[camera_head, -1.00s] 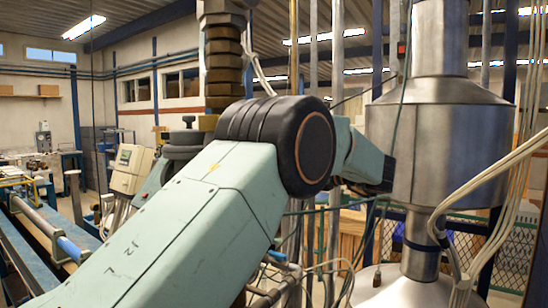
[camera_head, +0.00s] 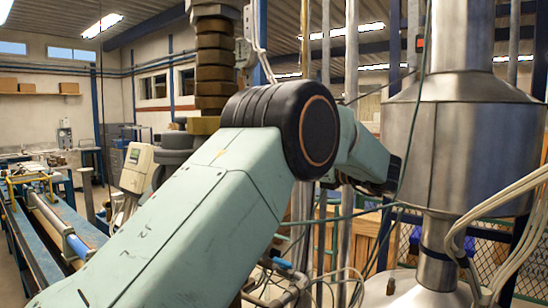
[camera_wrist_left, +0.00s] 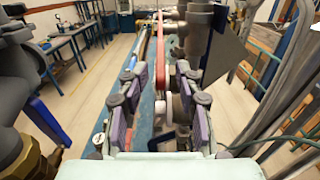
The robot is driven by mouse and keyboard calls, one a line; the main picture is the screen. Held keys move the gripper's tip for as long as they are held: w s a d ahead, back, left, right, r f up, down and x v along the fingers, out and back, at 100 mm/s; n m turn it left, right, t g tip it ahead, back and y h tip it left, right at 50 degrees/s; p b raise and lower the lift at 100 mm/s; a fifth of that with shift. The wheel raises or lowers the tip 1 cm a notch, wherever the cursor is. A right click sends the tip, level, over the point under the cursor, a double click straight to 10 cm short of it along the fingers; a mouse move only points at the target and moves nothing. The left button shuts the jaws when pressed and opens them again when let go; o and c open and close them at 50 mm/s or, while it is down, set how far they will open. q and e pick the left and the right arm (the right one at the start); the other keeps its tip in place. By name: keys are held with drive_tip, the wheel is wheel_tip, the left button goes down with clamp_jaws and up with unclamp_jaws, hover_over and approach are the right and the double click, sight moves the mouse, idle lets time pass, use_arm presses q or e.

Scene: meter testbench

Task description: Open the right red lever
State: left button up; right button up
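In the left wrist view a long narrow red lever (camera_wrist_left: 161,55) stretches away from the camera, in the gap between the fingers of my left gripper (camera_wrist_left: 158,80). The two padded fingers stand apart on either side of its near end, and no contact is clear. A white round fitting and pale parts sit below the lever between the fingers. In the head view my left arm fills the middle and its gripper is hidden. No red lever is clear there. My right gripper is in neither view.
A large steel vessel (camera_head: 455,130) stands at the right, with pale hoses in front. A stacked brown column (camera_head: 213,75) and a beige meter box (camera_head: 136,168) are behind my arm. A blue bench (camera_head: 45,260) runs along the left. Grey pipes (camera_wrist_left: 285,75) flank the gripper's right side.

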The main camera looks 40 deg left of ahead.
use_arm(q)
drive_tip(key=a, duration=0.2)
drive_tip(key=a+p, duration=0.1)
drive_tip(key=a, duration=0.3)
drive_tip(key=shift+f, duration=0.3)
drive_tip(key=shift+s+d+r, duration=0.25)
drive_tip(key=shift+d, duration=0.2)
drive_tip(key=shift+s+d+r, duration=0.1)
drive_tip(key=shift+s+r, duration=0.1)
drive_tip(key=shift+s, duration=0.05)
drive_tip(key=shift+c, duration=0.5)
drive_tip(key=shift+s, duration=0.2)
drive_tip(key=shift+c, duration=0.8)
drive_tip(key=shift+w+a+f, duration=0.1)
drive_tip(key=shift+a, duration=0.1)
drive_tip(key=shift+c, duration=0.7)
drive_tip(key=shift+w+a+f, duration=0.25)
drive_tip(key=shift+w+f, duration=0.05)
drive_tip(key=shift+w, duration=0.2)
drive_tip(key=c, duration=0.3)
drive_tip(key=shift+s+d+r, duration=0.15)
drive_tip(key=shift+s, duration=0.1)
clamp_jaws()
drive_tip(key=shift+w, duration=0.15)
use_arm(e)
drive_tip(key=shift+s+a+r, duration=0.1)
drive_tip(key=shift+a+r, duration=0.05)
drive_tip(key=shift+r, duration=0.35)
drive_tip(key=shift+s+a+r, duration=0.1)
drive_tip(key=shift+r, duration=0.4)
